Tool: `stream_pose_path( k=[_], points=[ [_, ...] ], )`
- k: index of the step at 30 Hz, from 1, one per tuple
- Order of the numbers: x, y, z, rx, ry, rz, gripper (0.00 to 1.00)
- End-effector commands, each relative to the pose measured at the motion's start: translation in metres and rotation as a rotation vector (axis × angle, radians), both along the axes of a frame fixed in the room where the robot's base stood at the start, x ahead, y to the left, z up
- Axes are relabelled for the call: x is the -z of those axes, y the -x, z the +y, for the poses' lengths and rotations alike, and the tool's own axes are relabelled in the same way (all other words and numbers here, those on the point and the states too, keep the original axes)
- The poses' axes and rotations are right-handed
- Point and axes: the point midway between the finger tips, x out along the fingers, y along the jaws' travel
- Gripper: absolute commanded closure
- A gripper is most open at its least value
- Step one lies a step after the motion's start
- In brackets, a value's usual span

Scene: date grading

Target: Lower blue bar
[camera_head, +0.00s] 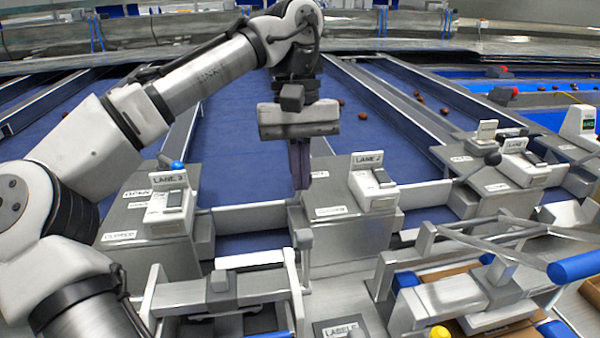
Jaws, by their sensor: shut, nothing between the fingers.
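A thick blue bar (575,267) shows at the right edge, at the end of raised grey lever arms over a metal frame; its right end is cut off by the picture edge. Another blue piece (555,330) shows lower down at the bottom right, partly cut off. My gripper (300,184) points down with its fingers shut and empty, in front of the middle lane post. It is well to the left of the blue bar and apart from it.
Lane boxes marked LANE 3 (168,207) and LANE 2 (373,190) stand below the blue conveyor lanes. A metal frame (225,297) stands at the front left. A cardboard box (453,273) sits under the right frame. A yellow knob (439,332) shows at the bottom.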

Motion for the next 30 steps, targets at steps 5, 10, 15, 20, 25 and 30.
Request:
stream_pose_path(
  k=[5,10,15,20,25,30],
  points=[
    [0.033,0.009,-0.001,-0.001,-0.002,0.001,1.00],
    [0.057,0.014,-0.002,-0.001,-0.002,0.000,1.00],
    [0.069,0.017,-0.003,-0.001,0.000,-0.001,1.00],
    [0.071,0.017,-0.003,-0.001,0.000,-0.002,1.00],
    [0.070,0.017,-0.003,-0.001,0.001,-0.001,1.00],
    [0.070,0.019,-0.004,-0.001,-0.002,-0.016,1.00]
  ],
)
